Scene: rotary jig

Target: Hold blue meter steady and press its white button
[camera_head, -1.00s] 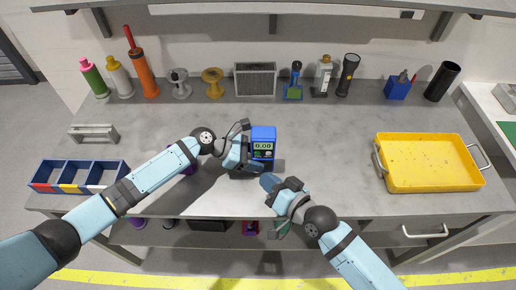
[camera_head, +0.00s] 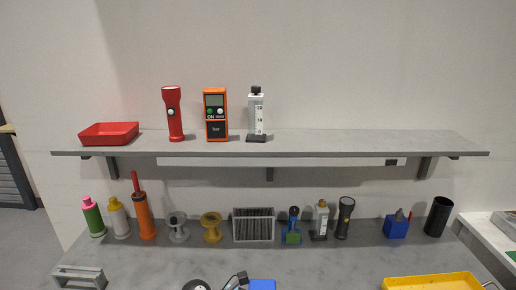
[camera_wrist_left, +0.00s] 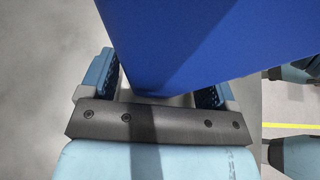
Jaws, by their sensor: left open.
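The blue meter shows only its top (camera_head: 262,285) at the bottom edge of the head view; its screen and white button are out of frame. In the left wrist view the meter's blue casing (camera_wrist_left: 200,35) fills the top middle, between the two fingers. My left gripper (camera_wrist_left: 158,92) is open around it; whether a finger touches it I cannot tell. Part of the left gripper (camera_head: 238,281) also shows beside the meter's left in the head view. My right gripper is not clearly seen; light-blue arm parts show at the wrist view's right edge.
The shelf (camera_head: 350,143) holds a red tray (camera_head: 110,134), a red flashlight (camera_head: 173,115), an orange meter (camera_head: 216,115) and a white bottle-like item (camera_head: 256,115). Several items line the bench's back, including a speaker-like box (camera_head: 253,225). A yellow tray (camera_head: 430,283) is at front right.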

